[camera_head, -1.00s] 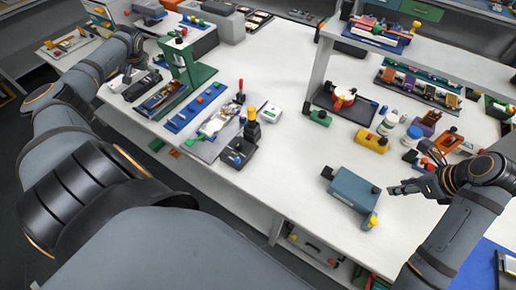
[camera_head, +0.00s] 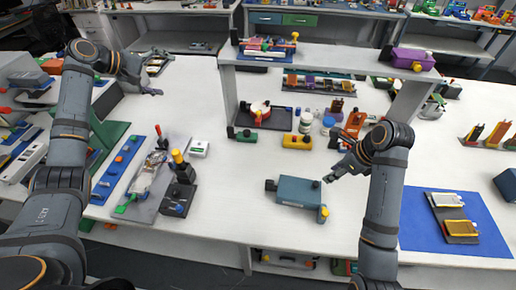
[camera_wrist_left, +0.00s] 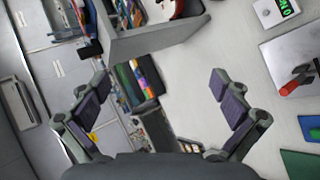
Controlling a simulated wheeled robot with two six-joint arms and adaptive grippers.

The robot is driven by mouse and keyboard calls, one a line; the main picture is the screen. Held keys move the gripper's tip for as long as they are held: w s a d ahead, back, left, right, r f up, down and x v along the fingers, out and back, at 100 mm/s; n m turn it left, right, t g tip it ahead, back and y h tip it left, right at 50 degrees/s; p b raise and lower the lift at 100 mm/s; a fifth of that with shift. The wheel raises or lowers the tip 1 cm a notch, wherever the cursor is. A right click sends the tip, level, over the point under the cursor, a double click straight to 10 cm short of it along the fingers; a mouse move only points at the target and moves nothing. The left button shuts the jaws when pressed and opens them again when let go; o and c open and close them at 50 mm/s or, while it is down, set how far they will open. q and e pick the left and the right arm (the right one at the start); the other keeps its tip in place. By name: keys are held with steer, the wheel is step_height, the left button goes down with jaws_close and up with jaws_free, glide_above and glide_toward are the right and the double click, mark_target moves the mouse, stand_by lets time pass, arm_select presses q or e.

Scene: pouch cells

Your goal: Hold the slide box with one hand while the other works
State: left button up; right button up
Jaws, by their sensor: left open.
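My left gripper (camera_head: 152,90) is over the table's far left part, well away from the box. In the left wrist view it (camera_wrist_left: 162,88) is open and empty, its fingers spread wide.
A raised shelf (camera_head: 330,60) spans the back. A blue mat (camera_head: 420,235) lies at right. The table front is clear.

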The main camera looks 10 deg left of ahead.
arm_select(q)
steer(key=d+f+n+g+h, duration=0.25)
steer(key=d+f, duration=0.45)
steer(key=d, duration=0.4)
steer(key=n+g+h, duration=0.4)
steer(key=n+g, duration=0.1)
steer(key=g, duration=0.1)
glide_toward(280, 185)
steer(key=x, duration=0.2)
steer(key=shift+s+d+f, duration=0.1)
steer(key=shift+d+f, duration=0.15)
steer(key=shift+d, duration=0.1)
steer(key=x, duration=0.7)
steer(key=shift+d, duration=0.2)
steer(key=c, duration=1.1)
